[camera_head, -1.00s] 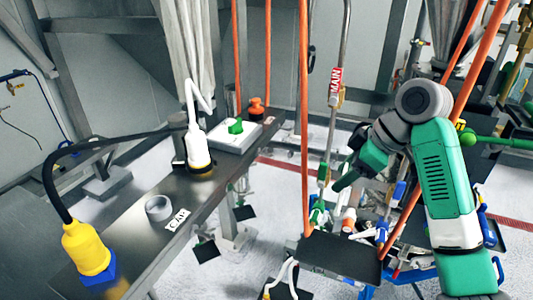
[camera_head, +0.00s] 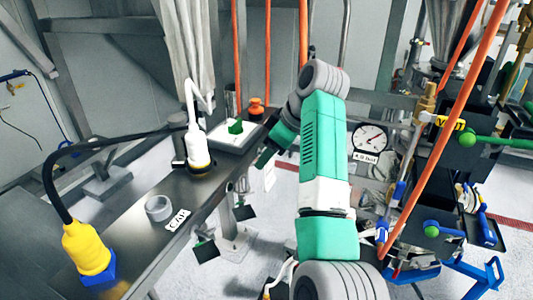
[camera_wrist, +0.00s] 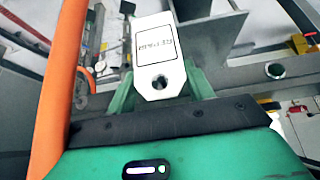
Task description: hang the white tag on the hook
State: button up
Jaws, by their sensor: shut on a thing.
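The white tag (camera_wrist: 158,50) is a flat plate with clipped corners, a framed dark print and a round hole at its near end. In the wrist view it is held between the green fingers of my gripper (camera_wrist: 161,86), which is shut on it. The hole end points toward my palm. In the head view my gripper (camera_head: 267,157) hangs beside the right edge of the steel bench, partly hidden by my arm. I cannot make out the hook in either view.
The steel bench (camera_head: 130,215) carries a yellow plug (camera_head: 86,248), a grey ring (camera_head: 158,207), a CAP label (camera_head: 178,219) and a green-knobbed box (camera_head: 236,134). An orange pole (camera_wrist: 62,80) stands close to my gripper. A round gauge (camera_head: 370,137) is to the right.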

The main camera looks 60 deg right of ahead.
jog(key=shift+w+a+f, duration=0.15)
jog(key=shift+w+f, duration=0.1)
jog(key=shift+w, duration=0.1)
jog(key=shift+f, duration=0.2)
jog(key=o, duration=1.2)
